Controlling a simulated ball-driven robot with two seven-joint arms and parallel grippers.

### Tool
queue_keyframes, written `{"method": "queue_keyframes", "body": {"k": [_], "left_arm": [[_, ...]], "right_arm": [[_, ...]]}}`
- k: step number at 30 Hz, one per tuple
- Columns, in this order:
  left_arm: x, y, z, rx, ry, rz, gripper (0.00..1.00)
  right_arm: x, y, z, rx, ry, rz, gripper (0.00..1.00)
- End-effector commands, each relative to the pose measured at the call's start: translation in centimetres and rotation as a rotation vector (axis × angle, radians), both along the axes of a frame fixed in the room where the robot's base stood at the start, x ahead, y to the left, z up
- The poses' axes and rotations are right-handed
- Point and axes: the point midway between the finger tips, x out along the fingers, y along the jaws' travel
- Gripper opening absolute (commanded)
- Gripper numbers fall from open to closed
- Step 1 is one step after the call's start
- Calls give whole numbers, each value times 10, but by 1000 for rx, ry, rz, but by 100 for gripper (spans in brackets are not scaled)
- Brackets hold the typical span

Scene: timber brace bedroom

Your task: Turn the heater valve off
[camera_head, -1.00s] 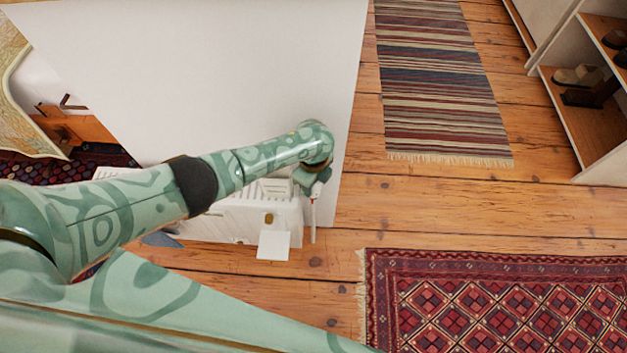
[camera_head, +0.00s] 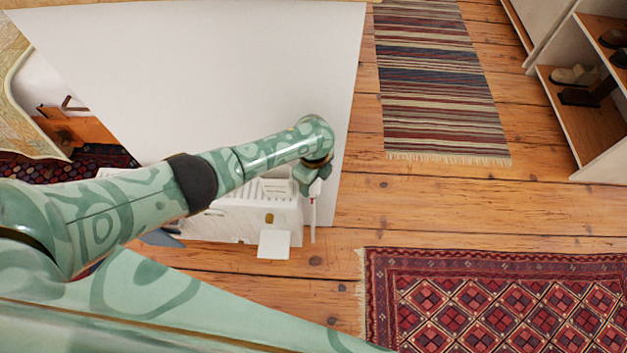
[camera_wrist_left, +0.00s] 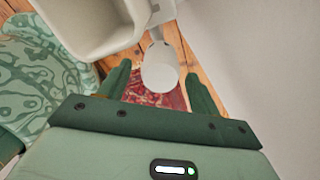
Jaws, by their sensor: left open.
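The white heater (camera_head: 236,218) stands low against a white wall panel, partly hidden behind my left arm. At its right end the white valve (camera_head: 314,190) sits on a thin upright pipe that runs to the floor. In the left wrist view the valve's round white knob (camera_wrist_left: 160,72) lies between the two fingers of my left gripper (camera_wrist_left: 158,70). The fingers are apart, with a gap on each side of the knob. In the head view the left gripper (camera_head: 309,178) points down at the valve and covers part of it. My right gripper is not in view.
The heater's end (camera_wrist_left: 95,25) is close beside the left finger in the wrist view. A white wall (camera_wrist_left: 255,60) is at the right there. A striped rug (camera_head: 440,85) and a red patterned rug (camera_head: 500,305) lie on the open wooden floor. A shoe shelf (camera_head: 590,125) stands far right.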

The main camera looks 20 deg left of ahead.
Motion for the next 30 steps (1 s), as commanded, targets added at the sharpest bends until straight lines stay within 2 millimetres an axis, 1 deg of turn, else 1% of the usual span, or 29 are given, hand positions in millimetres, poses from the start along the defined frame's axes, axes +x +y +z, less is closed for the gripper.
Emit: {"method": "queue_keyframes", "body": {"k": [1, 6, 9, 12, 15, 18, 21, 30], "left_arm": [[2, 0, 22, -1, -9, 0, 63], [2, 0, 72, 0, -10, -1, 63], [2, -1, 98, -2, -9, -2, 63], [2, -1, 119, -1, -7, -1, 63], [1, -1, 134, 0, -5, -2, 63], [1, -1, 142, -1, -3, -2, 63], [0, -1, 145, 0, -1, -2, 63], [0, -1, 144, -1, 0, -2, 63]], "right_arm": [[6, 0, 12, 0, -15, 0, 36], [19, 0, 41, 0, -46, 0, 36], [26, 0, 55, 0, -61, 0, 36], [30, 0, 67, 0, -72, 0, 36], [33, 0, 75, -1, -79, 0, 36], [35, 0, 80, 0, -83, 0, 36], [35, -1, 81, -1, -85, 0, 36], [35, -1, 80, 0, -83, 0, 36]]}}
